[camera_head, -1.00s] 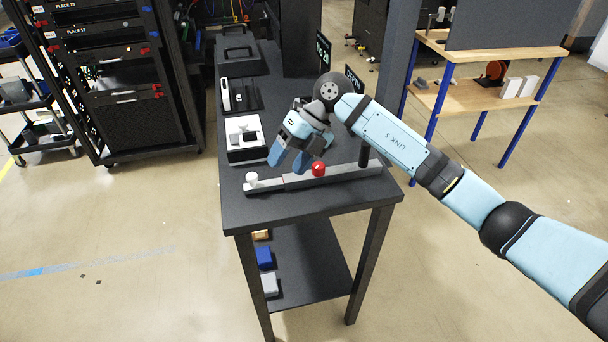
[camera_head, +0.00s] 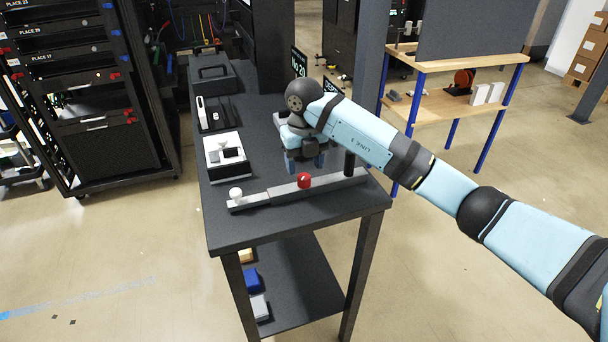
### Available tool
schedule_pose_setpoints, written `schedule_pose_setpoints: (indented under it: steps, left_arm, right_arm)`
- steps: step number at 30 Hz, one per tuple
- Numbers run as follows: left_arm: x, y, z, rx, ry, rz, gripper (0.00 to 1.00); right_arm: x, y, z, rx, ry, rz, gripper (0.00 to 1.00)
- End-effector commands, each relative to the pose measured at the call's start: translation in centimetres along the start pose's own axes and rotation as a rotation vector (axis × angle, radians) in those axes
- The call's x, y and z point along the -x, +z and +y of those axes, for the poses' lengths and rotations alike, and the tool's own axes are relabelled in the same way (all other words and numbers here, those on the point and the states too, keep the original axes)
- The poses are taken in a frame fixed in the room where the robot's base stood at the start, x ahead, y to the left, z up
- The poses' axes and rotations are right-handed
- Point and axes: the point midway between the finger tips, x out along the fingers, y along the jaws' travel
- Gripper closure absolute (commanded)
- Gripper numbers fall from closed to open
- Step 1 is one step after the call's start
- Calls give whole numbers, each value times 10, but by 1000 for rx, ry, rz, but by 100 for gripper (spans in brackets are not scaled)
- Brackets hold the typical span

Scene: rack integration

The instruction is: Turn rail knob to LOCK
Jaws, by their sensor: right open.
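A grey rail (camera_head: 331,184) lies across the near end of a black table. A red knob (camera_head: 304,180) sits on top of the rail near its middle, and a white knob (camera_head: 236,194) stands at its left end. A black upright handle (camera_head: 349,164) stands near the right end. My right gripper (camera_head: 306,163) points down just behind the red knob, apart from it as far as I can see. Its fingers are open and partly hidden by my own arm. Any LOCK marking is too small to read. My left gripper is not in view.
The black table (camera_head: 256,234) also holds a white tray-like fixture (camera_head: 226,155) and a black case (camera_head: 214,77) farther back. A dark post (camera_head: 370,60) and a wooden bench (camera_head: 450,99) stand to the right. A tall black rack (camera_head: 88,100) stands at the left.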

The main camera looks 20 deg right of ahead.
Motion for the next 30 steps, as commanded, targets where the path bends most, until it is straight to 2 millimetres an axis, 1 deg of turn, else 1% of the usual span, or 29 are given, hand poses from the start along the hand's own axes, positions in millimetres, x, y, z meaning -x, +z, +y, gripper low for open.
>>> schedule_pose_setpoints:
  steps: [1,6,10,18,20,21,23,24,25,30]
  left_arm:
    - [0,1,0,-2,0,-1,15]
    - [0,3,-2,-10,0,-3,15]
    - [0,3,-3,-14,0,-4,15]
    - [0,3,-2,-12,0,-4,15]
    - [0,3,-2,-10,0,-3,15]
    - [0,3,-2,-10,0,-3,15]
    - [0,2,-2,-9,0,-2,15]
    - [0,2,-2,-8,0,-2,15]
    - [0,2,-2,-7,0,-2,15]
    - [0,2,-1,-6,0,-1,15]
  right_arm:
    - [-10,-1,0,0,1,3,41]
    - [-29,0,1,1,2,2,41]
    - [-35,0,0,1,1,0,41]
    - [-36,0,0,1,1,0,41]
    - [-36,0,0,1,1,0,54]
    - [-36,0,0,1,1,0,64]
    - [-36,0,0,1,1,0,77]
    - [-36,0,0,1,1,0,87]
    - [-36,0,0,1,1,0,90]
    - [-35,0,0,6,0,0,90]
